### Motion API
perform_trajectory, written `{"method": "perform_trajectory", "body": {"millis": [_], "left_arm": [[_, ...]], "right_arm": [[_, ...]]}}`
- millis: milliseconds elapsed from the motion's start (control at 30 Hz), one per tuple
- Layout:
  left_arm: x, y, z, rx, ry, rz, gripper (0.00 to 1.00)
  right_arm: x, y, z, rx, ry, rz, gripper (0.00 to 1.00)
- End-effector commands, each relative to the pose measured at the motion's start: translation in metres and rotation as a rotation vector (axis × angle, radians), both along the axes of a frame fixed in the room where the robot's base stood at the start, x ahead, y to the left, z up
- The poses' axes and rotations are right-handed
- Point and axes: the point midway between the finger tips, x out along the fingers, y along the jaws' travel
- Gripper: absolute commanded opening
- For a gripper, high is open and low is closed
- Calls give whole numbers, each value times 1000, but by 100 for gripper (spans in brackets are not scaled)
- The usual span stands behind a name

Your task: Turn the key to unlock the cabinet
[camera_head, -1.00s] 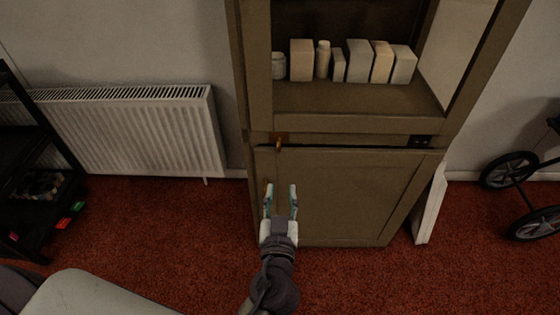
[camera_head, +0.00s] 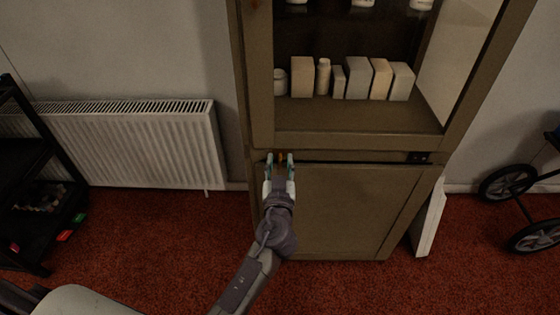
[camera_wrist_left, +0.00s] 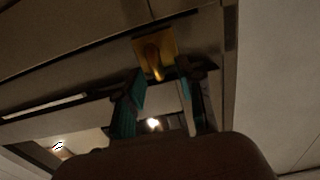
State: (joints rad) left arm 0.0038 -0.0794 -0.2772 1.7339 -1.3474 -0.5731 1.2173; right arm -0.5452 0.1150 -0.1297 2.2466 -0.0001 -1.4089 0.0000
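The brown cabinet (camera_head: 340,212) has a closed lower door and an upper part with shelves. A brass lock plate with a key (camera_wrist_left: 154,58) shows in the left wrist view, just ahead of the fingertips. In the head view the brass key (camera_head: 282,157) shows between the fingertips at the top left of the lower door. My left gripper (camera_head: 279,158) is open, its fingers on either side of the key with a gap; it also shows in the left wrist view (camera_wrist_left: 162,90). Contact with the key is not visible. My right gripper is not in view.
Boxes and bottles (camera_head: 345,80) stand on the cabinet shelf. A white radiator (camera_head: 130,145) and a black shelf rack (camera_head: 30,180) are at left. A white panel (camera_head: 428,218) leans at the cabinet's right side, and a wheeled frame (camera_head: 508,182) stands further right.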

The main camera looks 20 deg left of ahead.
Motion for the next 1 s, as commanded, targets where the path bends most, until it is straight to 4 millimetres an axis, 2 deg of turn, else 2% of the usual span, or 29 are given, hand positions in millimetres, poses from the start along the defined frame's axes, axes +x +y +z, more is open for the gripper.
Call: {"method": "perform_trajectory", "body": {"millis": [267,367,500,1000], "left_arm": [[2,1,0,-1,0,0,38],[2,1,0,-1,0,0,24],[2,1,0,0,0,0,1],[2,-1,-1,60,17,0,0]], "right_arm": [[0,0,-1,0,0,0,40],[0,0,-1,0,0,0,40],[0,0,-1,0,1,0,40],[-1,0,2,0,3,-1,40]]}}
